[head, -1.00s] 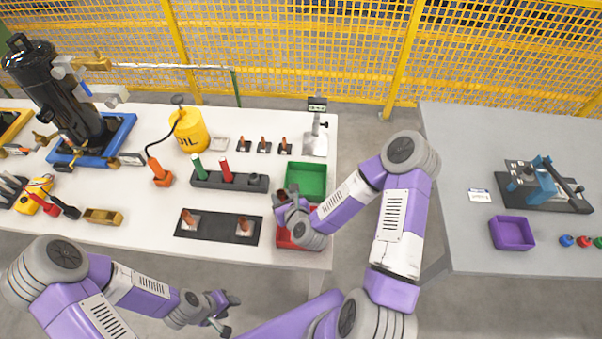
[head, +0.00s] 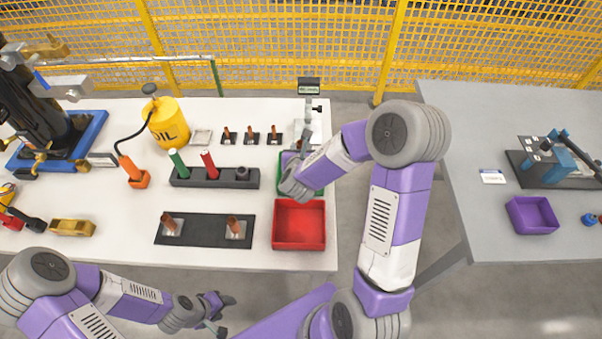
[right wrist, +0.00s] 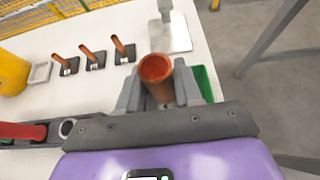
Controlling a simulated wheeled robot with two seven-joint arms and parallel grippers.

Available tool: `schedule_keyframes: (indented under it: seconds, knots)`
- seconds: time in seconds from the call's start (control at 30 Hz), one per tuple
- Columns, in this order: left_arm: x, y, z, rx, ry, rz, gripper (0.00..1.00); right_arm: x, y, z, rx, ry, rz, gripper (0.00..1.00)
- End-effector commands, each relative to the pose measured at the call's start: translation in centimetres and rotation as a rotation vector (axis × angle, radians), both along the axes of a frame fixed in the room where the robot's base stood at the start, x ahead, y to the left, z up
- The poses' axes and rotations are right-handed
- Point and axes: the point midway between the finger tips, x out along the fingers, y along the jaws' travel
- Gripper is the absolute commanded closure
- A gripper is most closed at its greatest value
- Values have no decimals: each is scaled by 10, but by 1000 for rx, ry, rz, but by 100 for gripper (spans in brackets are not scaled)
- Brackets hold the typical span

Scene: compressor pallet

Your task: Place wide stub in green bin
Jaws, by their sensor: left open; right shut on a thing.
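A wide copper stub (right wrist: 155,70) is clamped between the fingers of my right gripper (right wrist: 158,88) in the right wrist view, its open end facing the camera. In the head view my right gripper (head: 303,150) is over the green bin (head: 316,189) and covers much of it; the stub cannot be made out there. The green bin (right wrist: 204,84) also shows in part beside the right finger in the wrist view. My left gripper (head: 220,312) is open and empty in front of the table.
An empty red bin (head: 299,224) sits just in front of the green one. A stand with a small display (head: 309,87) is behind it. A dark rack (head: 214,178) and a black plate with copper stubs (head: 203,231) lie to the left.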

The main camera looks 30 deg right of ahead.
Motion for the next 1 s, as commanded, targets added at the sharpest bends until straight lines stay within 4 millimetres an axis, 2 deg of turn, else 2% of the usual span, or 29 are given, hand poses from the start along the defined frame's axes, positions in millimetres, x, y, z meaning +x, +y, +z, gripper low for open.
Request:
schedule_keyframes:
  seconds: [0.03,0.1,0.33,0.53,0.8,1.0]
  knots:
    - [0,0,-6,0,0,0,47,0,0,-15,1,5,0,100]
    - [0,0,-9,0,0,0,47,0,0,-26,0,4,0,100]
    - [0,0,-14,0,0,0,47,0,0,-44,-1,2,1,100]
    - [0,0,-23,0,0,0,47,0,0,-72,-1,3,2,100]
    - [0,0,-23,0,0,0,47,0,0,-73,-1,-1,1,100]
    - [0,0,-29,0,0,0,47,0,0,-78,-1,-1,1,100]
